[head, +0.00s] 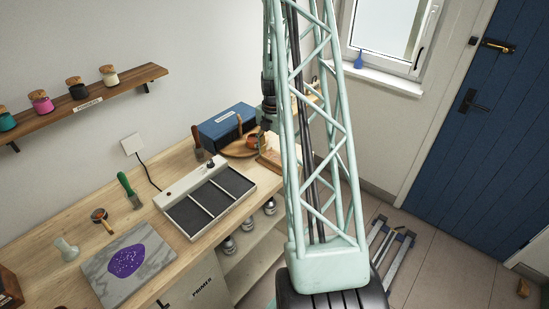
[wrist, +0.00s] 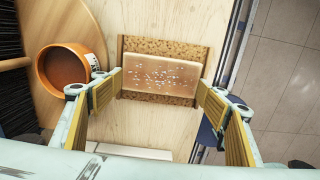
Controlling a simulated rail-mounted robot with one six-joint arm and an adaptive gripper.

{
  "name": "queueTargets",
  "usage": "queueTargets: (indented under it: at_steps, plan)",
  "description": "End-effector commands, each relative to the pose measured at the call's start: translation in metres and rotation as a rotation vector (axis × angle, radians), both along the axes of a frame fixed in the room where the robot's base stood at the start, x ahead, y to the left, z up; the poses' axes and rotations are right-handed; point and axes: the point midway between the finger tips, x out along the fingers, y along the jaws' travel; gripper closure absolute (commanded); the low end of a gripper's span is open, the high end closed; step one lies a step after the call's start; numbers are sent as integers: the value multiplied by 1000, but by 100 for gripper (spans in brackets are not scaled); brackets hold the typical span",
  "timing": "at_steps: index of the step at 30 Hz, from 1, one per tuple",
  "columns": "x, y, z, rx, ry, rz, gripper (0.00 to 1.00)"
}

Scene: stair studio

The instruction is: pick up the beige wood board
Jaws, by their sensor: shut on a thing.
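The beige wood board (wrist: 160,75) lies across the middle of the wrist view. It is a tan slab with pale specks, with speckled cork-like bands along its upper and lower edges. My gripper (wrist: 160,90) has one finger at the board's left end and one at its right end, and is shut on it. Whether the board is clear of the bench top I cannot tell. In the head view, the board (head: 269,160) shows as a small brown piece on the bench, partly hidden by my mast, which also hides much of my gripper.
An orange-brown pot (wrist: 68,66) stands on a round wooden board (wrist: 100,25) close left of my gripper. Dark brush bristles (wrist: 12,70) lie farther left. The bench edge and tiled floor (wrist: 280,70) are at right. A blue box (head: 226,127) stands against the wall.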

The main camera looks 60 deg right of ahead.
Motion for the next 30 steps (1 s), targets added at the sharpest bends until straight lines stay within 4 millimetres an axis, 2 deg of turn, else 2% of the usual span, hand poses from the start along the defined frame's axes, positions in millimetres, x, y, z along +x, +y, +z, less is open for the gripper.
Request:
queueTargets:
  at_steps: [18,30]
  plan:
    - [1,-1,34,-2,-2,0,43]
    - [-30,34,37,1,1,0,43]
